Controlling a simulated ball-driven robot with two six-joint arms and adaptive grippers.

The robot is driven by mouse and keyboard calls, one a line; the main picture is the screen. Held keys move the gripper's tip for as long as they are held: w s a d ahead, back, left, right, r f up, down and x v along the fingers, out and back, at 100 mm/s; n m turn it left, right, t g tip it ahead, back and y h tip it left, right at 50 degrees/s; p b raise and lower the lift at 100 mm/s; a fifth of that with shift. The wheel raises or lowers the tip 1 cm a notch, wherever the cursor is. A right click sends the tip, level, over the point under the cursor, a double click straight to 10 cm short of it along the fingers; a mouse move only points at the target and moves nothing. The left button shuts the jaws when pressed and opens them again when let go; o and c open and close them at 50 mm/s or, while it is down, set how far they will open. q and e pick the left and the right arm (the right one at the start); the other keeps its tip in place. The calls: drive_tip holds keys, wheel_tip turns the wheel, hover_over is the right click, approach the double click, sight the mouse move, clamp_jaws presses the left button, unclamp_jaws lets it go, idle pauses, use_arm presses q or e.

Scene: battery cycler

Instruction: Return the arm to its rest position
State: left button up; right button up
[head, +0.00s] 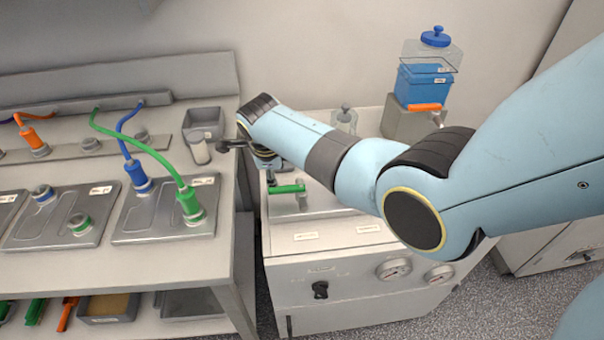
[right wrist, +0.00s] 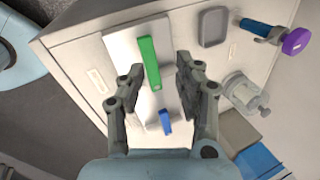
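My right arm (head: 360,170) reaches in from the right over the white cabinet. Its gripper (head: 265,163) hangs above the cabinet top, mostly hidden by the wrist in the head view. In the right wrist view the gripper (right wrist: 161,72) is open, with its fingers wide apart. A green handle (right wrist: 149,62) on a light plate shows between the fingers, and nothing is visibly held. The green handle also shows below the gripper in the head view (head: 287,188). My left gripper is not in view.
The bench at left holds metal plates with a green connector (head: 189,203) and a blue connector (head: 138,178) on cables. A grey bin (head: 203,122) stands near the gripper. A blue container (head: 424,85) and glass jar (head: 345,118) stand behind the arm. The wrist view shows a blue handle (right wrist: 165,121).

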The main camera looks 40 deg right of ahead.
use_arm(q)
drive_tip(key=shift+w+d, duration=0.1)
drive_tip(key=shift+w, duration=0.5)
